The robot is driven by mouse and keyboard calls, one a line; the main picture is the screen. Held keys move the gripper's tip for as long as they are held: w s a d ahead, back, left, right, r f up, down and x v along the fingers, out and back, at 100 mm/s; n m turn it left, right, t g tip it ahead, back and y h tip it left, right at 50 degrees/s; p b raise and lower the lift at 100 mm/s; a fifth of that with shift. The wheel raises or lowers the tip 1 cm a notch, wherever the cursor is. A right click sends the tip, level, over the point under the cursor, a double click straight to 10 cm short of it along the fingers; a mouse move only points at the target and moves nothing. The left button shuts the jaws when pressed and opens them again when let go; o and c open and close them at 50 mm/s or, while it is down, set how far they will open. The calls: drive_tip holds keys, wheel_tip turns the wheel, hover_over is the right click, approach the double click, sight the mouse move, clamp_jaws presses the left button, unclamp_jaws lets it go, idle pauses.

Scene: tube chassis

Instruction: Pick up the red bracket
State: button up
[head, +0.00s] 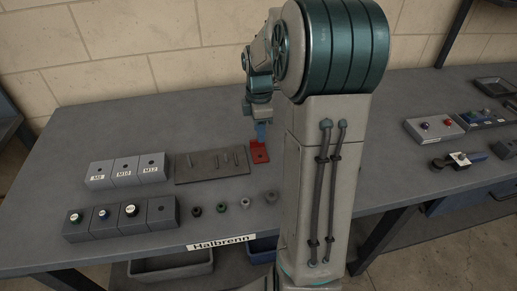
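The red bracket (260,154) is a small red part with a flat plate and a dark hole, on the grey workbench at the right end of a dark plate. A narrower red part of it rises at the back. My gripper (261,133) is small in the head view and points down directly over the bracket's back part. Its blue-tinted tip meets or overlaps the red there. I cannot tell whether the fingers are open or shut on it. My arm hides the bench to the right of the bracket.
The dark plate (212,166) with several upright pins lies just left. Labelled grey blocks (125,171) and a front row of blocks (105,222) stand further left. Several small round parts (220,207) line the front. The back left of the bench (150,120) is clear.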

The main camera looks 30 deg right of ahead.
sight(259, 151)
wheel_tip(259, 151, down, 4)
drive_tip(key=shift+w+r, duration=0.1)
drive_tip(key=shift+r, duration=0.1)
drive_tip(key=shift+c, duration=0.4)
clamp_jaws()
drive_tip(key=shift+r, duration=0.1)
